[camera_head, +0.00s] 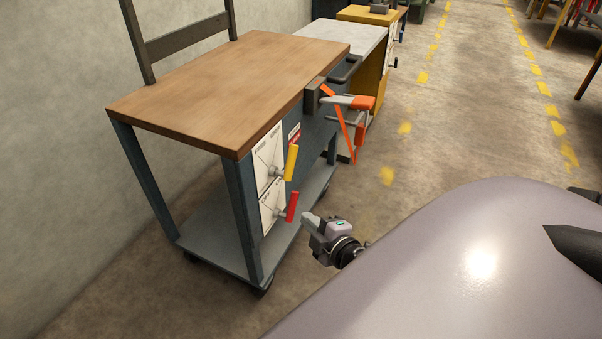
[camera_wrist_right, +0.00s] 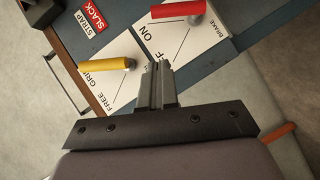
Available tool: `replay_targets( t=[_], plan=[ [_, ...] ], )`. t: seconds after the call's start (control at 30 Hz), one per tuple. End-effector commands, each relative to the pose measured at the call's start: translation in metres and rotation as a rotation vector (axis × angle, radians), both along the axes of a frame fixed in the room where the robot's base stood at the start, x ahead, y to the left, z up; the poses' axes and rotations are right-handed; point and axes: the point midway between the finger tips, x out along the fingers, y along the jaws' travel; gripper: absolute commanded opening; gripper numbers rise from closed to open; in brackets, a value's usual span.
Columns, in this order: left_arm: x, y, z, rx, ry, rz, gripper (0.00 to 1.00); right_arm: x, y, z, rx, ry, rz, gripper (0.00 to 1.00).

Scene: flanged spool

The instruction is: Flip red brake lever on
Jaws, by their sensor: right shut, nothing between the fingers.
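The red brake lever (camera_head: 292,207) is on the lower white plate of the cart's side, its handle pointing up from a grey pivot. In the right wrist view the red lever (camera_wrist_right: 178,10) shows at the top edge, beside the words "ON" and "BRAKE". An "OFF" mark is partly hidden by my fingers. My right gripper (camera_head: 307,217) is shut and empty, just right of the red lever in the head view. In the wrist view its fingertips (camera_wrist_right: 157,68) are apart from the red handle, over the plate area. My left gripper is not in view.
A yellow lever (camera_head: 291,163) sits on the upper plate, close above the red one; it also shows left of my fingers in the wrist view (camera_wrist_right: 108,64). An orange-handled clamp (camera_head: 352,102) juts from the cart (camera_head: 230,90). Open floor (camera_head: 420,140) lies right.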

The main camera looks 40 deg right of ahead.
Motion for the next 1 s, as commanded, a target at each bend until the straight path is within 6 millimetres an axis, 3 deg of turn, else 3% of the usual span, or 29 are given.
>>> replay_targets(
  t=[0.3, 1.0],
  plan=[
    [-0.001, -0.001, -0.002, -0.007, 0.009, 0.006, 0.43, -0.025, 0.003, 0.007, -0.001, 0.001, -0.001, 0.00],
    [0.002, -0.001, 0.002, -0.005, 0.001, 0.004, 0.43, -0.026, 0.003, 0.009, 0.010, -0.001, -0.015, 0.00]
  ],
)
